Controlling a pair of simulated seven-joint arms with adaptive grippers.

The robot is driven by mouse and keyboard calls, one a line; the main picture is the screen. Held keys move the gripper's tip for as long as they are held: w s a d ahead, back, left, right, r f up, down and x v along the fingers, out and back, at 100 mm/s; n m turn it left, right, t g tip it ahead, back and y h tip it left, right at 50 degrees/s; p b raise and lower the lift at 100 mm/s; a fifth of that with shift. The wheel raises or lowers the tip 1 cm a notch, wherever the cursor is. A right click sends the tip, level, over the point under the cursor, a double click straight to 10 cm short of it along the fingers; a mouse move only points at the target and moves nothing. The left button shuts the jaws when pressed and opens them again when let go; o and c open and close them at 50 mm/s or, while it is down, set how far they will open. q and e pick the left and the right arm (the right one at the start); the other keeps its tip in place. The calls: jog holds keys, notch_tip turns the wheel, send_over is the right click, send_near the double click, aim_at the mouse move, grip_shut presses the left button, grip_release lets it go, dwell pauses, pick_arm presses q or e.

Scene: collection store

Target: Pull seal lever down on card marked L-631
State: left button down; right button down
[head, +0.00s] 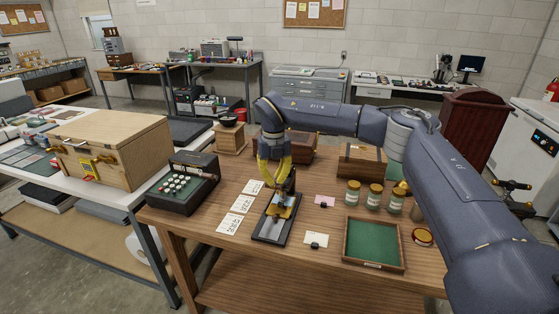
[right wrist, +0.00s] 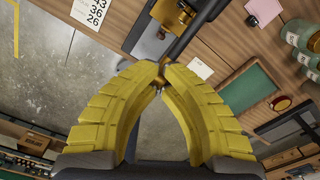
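A seal press with a dark base (head: 270,231) and brass parts stands on the wooden table; it also shows in the right wrist view (right wrist: 150,45). Its dark lever (right wrist: 183,46) runs toward my yellow fingertips. My right gripper (head: 284,190) is above the press, pointing down. In the right wrist view its fingertips (right wrist: 160,76) close together around the lever's brass-coloured end. No marking L-631 is readable. My left gripper is out of view.
Several number sheets (head: 243,204) lie left of the press, beside a black keyed machine (head: 186,184). A green-lined tray (head: 348,228), jars (head: 375,197) and wooden boxes (head: 362,160) stand to the right and behind. My right arm spans above them.

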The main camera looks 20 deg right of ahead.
jog(key=shift+w+d+r, duration=0.1)
jog(key=shift+w+r, duration=0.05)
jog(key=shift+r, duration=0.85)
jog(key=shift+r, duration=0.1)
jog(key=shift+w+d+r, duration=0.2)
jog(key=shift+w+r, duration=0.05)
jog(key=shift+r, duration=0.5)
jog(key=shift+w+d+r, duration=0.15)
jog(key=shift+w+r, duration=0.05)
jog(key=shift+r, duration=0.65)
jog(key=shift+w+d+r, duration=0.3)
jog(key=shift+r, duration=0.4)
jog(key=shift+w+d+r, duration=0.25)
jog(key=shift+w+r, duration=0.05)
jog(key=shift+r, duration=0.35)
jog(key=shift+r, duration=0.1)
